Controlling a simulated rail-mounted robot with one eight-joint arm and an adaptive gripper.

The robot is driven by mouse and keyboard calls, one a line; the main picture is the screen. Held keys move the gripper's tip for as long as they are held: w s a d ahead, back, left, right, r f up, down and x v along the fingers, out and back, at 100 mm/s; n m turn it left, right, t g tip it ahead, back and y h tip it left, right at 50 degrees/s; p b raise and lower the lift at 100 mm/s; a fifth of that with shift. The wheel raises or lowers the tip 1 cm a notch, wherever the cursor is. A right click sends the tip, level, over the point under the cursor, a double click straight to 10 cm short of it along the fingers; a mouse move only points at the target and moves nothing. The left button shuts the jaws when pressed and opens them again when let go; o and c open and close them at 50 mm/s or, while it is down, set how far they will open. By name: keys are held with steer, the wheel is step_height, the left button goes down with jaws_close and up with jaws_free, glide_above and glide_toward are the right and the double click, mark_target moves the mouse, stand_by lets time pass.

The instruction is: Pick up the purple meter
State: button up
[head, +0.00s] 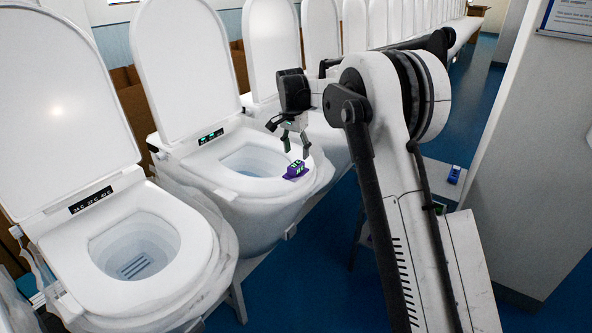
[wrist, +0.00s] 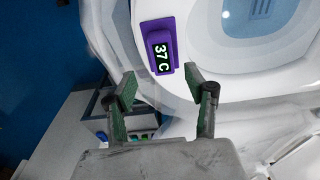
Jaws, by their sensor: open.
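The purple meter (head: 296,169) lies on the front right part of the rim of the second toilet (head: 234,171) in the head view. In the wrist view the purple meter (wrist: 159,47) shows a display reading "37 C" and lies on the white toilet rim (wrist: 205,62). My gripper (head: 293,146) is open and empty, just above the meter in the head view. In the wrist view the fingertips of my gripper (wrist: 159,80) are apart, with the meter beyond the gap between them.
Another toilet (head: 200,240) with a lit display stands at the front left. A row of toilets with raised lids runs to the back. A small blue device (head: 454,174) sits on a surface at right. A pale wall panel (head: 545,150) stands at far right. The floor is blue.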

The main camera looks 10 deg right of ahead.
mark_target(296, 164)
steer(key=shift+w+f+p, duration=0.15)
steer(key=shift+f+p, duration=0.2)
steer(key=shift+f, duration=1.3)
steer(key=shift+w+f+p, duration=0.15)
steer(key=shift+f+p, duration=0.2)
steer(key=shift+f, duration=1.3)
jaws_close()
steer(key=shift+r, duration=0.1)
steer(key=shift+r, duration=0.45)
steer(key=r, duration=0.1)
steer(key=r+b, duration=0.1)
steer(key=a+r, duration=0.1)
steer(key=shift+s+a+r, duration=0.1)
steer(key=shift+s+r, duration=0.25)
steer(key=shift+s, duration=0.05)
steer(key=s+a+r+b, duration=0.2)
steer(key=s+a+r, duration=0.3)
steer(key=a, duration=0.3)
steer(key=shift+s+a+r, duration=0.2)
steer(key=shift+s+r, duration=0.1)
steer(key=shift+r, duration=0.25)
